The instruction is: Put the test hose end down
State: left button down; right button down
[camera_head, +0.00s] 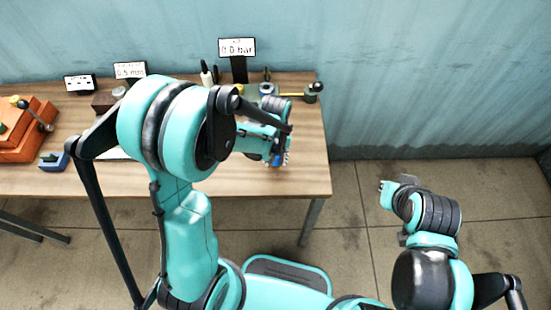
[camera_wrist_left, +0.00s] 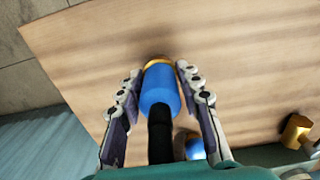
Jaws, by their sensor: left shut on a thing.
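The test hose end is a blue cylinder (camera_wrist_left: 160,88) with a brass-coloured tip and a black hose behind it. My left gripper (camera_wrist_left: 159,72) is shut on it, one finger at each side, with the brass tip towards the wooden table (camera_wrist_left: 240,50). In the head view my left gripper (camera_head: 279,160) is over the table's right part, with a little blue showing at its fingers. I cannot tell whether the hose end touches the tabletop. My right gripper (camera_head: 387,192) is over the floor, right of the table and apart from it; its fingers are too small to read.
A display reading 0.0 bar (camera_head: 237,47) stands at the table's back. A sign reading 0.5 mm (camera_head: 130,70) is left of it. An orange device (camera_head: 27,132) and a blue block (camera_head: 54,161) are at the left. The table's front right corner is bare.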

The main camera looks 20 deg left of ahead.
pick_arm(q)
jog(key=shift+f+b, duration=0.65)
jog(key=c, duration=1)
grip_release()
jog(key=shift+r, duration=0.1)
